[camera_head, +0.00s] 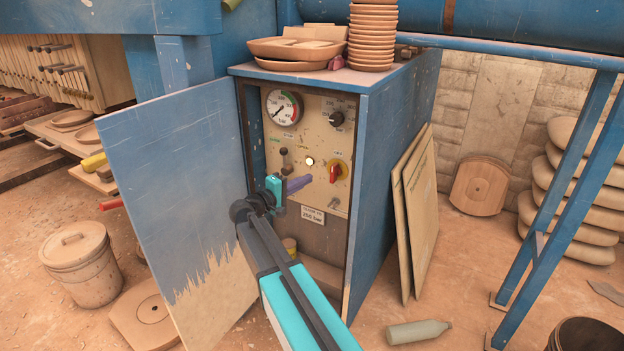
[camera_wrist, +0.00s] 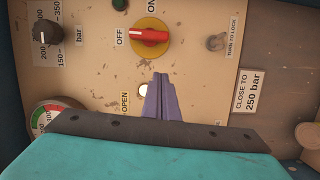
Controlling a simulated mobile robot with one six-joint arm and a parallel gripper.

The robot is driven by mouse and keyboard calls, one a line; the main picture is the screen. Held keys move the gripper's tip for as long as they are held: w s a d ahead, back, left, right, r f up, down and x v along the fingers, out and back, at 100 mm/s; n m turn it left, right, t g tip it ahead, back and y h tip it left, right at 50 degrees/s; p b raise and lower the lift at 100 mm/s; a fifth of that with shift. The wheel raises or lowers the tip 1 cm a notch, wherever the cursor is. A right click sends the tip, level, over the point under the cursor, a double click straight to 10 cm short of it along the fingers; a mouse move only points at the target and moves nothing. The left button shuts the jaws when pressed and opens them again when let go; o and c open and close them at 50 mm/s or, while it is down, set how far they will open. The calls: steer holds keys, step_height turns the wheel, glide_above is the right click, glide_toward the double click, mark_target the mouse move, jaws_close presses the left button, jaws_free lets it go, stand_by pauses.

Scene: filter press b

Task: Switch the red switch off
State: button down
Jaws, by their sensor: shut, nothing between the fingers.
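The red switch (camera_head: 336,173) is a rotary handle on a round yellow plate on the beige control panel (camera_head: 305,125). In the wrist view the red switch (camera_wrist: 149,37) lies lengthwise toward the OFF label (camera_wrist: 120,39) at its left. The ON label (camera_wrist: 147,5) is above it, across the handle. My gripper (camera_head: 308,180) has purple fingers, shut and empty, in front of the panel and left of the switch. In the wrist view the fingertips (camera_wrist: 160,77) point toward the switch, with a visible gap below the yellow plate.
A lit white lamp (camera_head: 309,161), a black-knobbed lever (camera_head: 284,158), a black knob (camera_head: 336,119) and a gauge (camera_head: 282,107) share the panel. The open blue cabinet door (camera_head: 175,170) stands left, the cabinet's side wall (camera_head: 385,150) right. Plates (camera_head: 372,35) are stacked on top.

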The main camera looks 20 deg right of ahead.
steer(key=v, duration=0.6)
steer(key=shift+a, duration=0.25)
steer(key=shift+s, duration=0.1)
